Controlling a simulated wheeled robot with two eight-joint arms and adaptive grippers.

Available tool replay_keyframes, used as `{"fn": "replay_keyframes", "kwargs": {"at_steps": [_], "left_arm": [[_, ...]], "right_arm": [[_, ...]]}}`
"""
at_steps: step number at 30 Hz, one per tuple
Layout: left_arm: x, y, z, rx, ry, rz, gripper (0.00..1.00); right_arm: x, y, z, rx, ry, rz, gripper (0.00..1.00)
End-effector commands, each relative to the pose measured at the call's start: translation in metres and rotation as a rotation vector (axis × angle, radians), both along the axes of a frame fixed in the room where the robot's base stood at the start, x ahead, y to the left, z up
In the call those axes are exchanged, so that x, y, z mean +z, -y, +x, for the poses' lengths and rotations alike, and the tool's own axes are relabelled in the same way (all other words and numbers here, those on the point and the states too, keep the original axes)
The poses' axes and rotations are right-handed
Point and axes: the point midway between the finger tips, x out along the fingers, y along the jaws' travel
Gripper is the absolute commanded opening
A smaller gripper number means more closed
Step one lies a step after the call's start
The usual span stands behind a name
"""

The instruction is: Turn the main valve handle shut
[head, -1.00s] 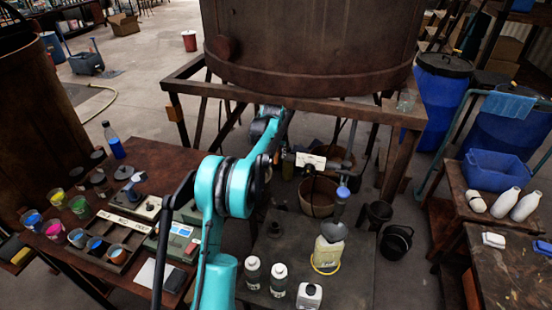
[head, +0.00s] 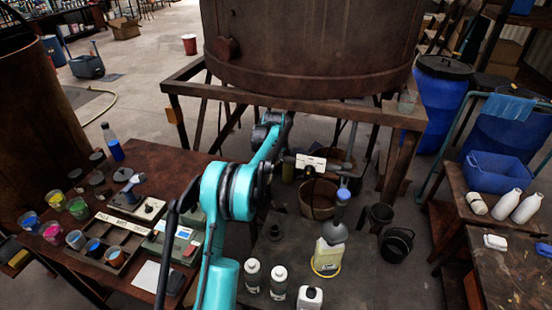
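A dark horizontal pipe or bar with a white label (head: 311,162) on it shows under the rusty vat (head: 310,50), just right of my teal arm. I cannot make out clearly which part there is the main valve handle, and my arm hides some of that area. My arm rises from the bottom middle and reaches forward to the vat stand. Its far end stops close to the left of the label. The gripper on it is hidden behind the arm links, so its fingers and any contact do not show. No other gripper is in view.
A brown table (head: 157,164) with paint cups and instruments stands left. A bucket (head: 318,198) sits under the vat.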

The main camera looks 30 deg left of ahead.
Motion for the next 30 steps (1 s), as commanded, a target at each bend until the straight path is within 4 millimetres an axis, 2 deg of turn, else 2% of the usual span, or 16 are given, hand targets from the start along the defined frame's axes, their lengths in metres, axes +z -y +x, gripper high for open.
{"fn": "replay_keyframes", "kwargs": {"at_steps": [11, 20, 30], "left_arm": [[0.002, -0.003, 0.0, -0.002, -0.039, 0.166, 0.0], [0.003, -0.009, -0.002, -0.003, -0.103, 0.433, 0.0], [0.007, -0.016, -0.003, -0.001, -0.178, 0.747, 0.0]], "right_arm": [[0.005, 0.0, 0.0, 0.0, 0.0, 0.0, 0.0], [0.006, 0.0, 0.0, 0.0, 0.0, 0.0, 0.0], [-0.004, 0.0, 0.0, 0.0, 0.0, 0.0, 0.0]]}}
